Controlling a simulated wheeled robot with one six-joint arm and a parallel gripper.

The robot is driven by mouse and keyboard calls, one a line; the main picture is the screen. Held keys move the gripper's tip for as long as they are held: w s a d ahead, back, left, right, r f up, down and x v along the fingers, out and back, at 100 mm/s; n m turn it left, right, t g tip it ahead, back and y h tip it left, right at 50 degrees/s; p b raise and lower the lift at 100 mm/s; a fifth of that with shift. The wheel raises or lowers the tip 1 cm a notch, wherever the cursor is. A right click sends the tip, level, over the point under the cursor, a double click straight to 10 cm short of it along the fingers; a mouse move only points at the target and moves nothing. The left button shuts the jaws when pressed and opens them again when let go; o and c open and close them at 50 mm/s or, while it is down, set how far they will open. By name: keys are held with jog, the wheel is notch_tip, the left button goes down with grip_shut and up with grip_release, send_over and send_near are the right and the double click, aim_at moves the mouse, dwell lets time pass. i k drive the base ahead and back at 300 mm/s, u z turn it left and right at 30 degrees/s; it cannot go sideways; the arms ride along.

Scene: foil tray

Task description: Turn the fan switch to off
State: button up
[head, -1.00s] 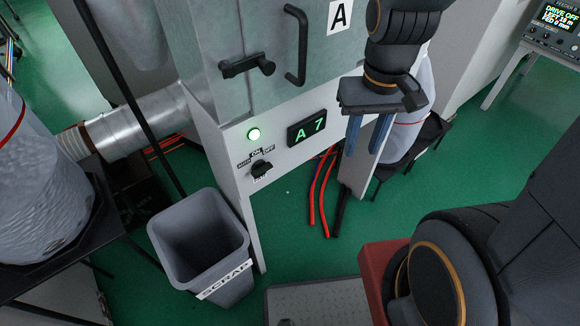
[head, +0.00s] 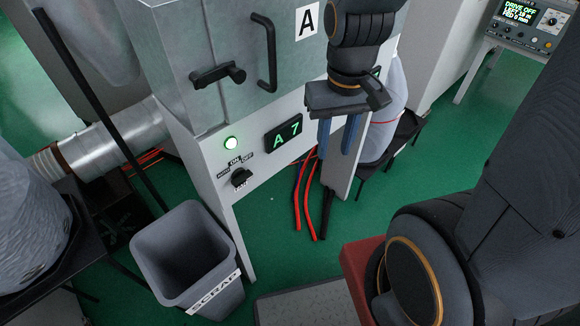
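The fan switch (head: 240,177) is a small black rotary knob low on the white front panel of the cabinet (head: 205,165). Small labels arc above it; "ON" and "OFF" are readable, the one at the left is too small to be sure of. I cannot tell which label the knob points at.
A green "A 7" display (head: 283,136) lies between the switch and my gripper. A grey scrap bin (head: 180,245) stands below the switch. Red hoses (head: 305,195) hang beneath the panel. Black handles (head: 217,75) stick out above.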

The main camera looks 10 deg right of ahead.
aim_at(240, 176)
jog(key=z, duration=2.25)
jog(key=k, duration=1.6)
jog(key=u, duration=2.5)
